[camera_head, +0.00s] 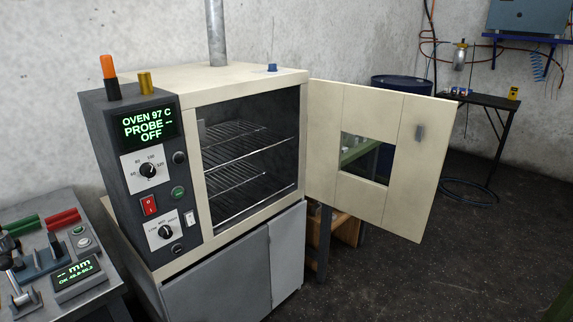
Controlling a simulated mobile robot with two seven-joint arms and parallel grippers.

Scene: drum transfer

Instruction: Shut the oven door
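The oven (243,82) is a cream box with a dark control panel (147,170) on its left side. Its display reads "OVEN 97 C PROBE -- OFF". The oven door (408,165) stands wide open, swung out to the right on its right-hand hinge side. The door has a square window and a small grey latch or handle (420,132) near its free edge. Wire racks (235,178) show inside the open chamber, and I see nothing on them. Neither of my grippers shows in the head view.
The oven stands on a grey cabinet (220,285). A bench (75,297) with a gauge and red and green handles is at the left. A blue drum (402,84) and a dark side table (490,100) stand behind the door. The floor (480,260) at front right is clear.

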